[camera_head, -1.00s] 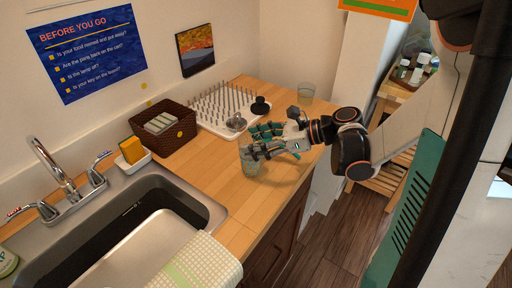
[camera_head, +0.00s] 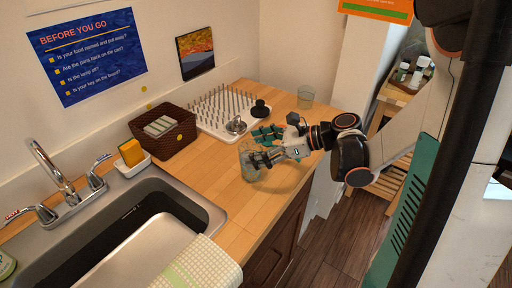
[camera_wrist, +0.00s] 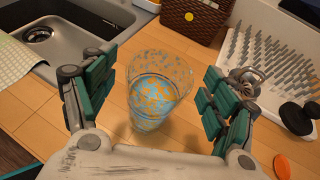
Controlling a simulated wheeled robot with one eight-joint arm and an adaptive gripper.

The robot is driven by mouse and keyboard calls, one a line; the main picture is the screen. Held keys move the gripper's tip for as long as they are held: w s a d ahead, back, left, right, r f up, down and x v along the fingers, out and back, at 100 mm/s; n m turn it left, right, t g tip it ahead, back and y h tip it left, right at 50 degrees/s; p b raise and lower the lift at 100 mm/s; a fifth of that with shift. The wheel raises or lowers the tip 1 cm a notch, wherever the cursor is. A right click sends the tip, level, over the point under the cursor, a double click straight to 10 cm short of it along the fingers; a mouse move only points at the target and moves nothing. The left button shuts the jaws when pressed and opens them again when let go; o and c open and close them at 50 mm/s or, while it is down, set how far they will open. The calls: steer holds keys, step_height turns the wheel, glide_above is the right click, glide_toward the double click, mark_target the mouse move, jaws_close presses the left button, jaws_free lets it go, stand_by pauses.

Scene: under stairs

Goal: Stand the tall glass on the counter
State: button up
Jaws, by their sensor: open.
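A clear tall glass (camera_head: 248,172) with a blue and orange pattern stands upright on the wooden counter (camera_head: 215,190), near its front edge. In the wrist view the glass (camera_wrist: 152,100) is between my fingers, with its open rim up and visible gaps on both sides. My gripper (camera_head: 261,147) is open around the glass, reaching in from the right; its teal finger pads (camera_wrist: 158,72) are spread wide and hold nothing. In the head view the near finger partly covers the glass.
Behind the gripper is a white pegged drying rack (camera_head: 212,124) with a metal item and a dark item on it. A brown basket (camera_head: 172,146) and the sink (camera_head: 135,205) are left. Counter left of the glass is clear.

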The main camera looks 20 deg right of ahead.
steer(key=p+v, duration=0.3)
steer(key=v, duration=0.9)
